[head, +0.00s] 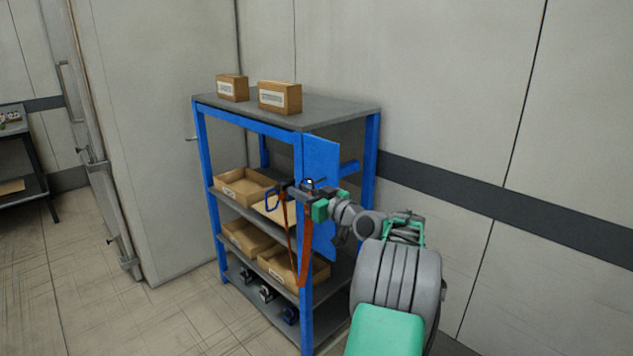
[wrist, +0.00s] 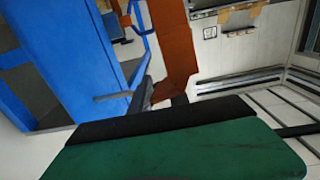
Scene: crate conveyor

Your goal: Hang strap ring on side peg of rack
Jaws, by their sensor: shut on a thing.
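My gripper (head: 289,189) is in front of the rack's near side, shut on an orange strap (head: 304,250). The strap hangs down from the jaws in a long loop beside the blue front post. In the wrist view the strap (wrist: 175,45) rises between the dark fingertips (wrist: 160,97). A blue angular ring (head: 271,200) shows just left of the jaws in the head view. The blue rack (head: 306,323) stands upright with a blue panel (head: 321,160) on its near side, partly behind my gripper.
Two labelled boxes (head: 280,97) stand on the rack's grey top. Open cardboard bins (head: 243,187) sit on the middle shelves, and small dark items (head: 266,293) on the bottom shelf. A wall is close behind. Floor (head: 150,315) is clear at the left.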

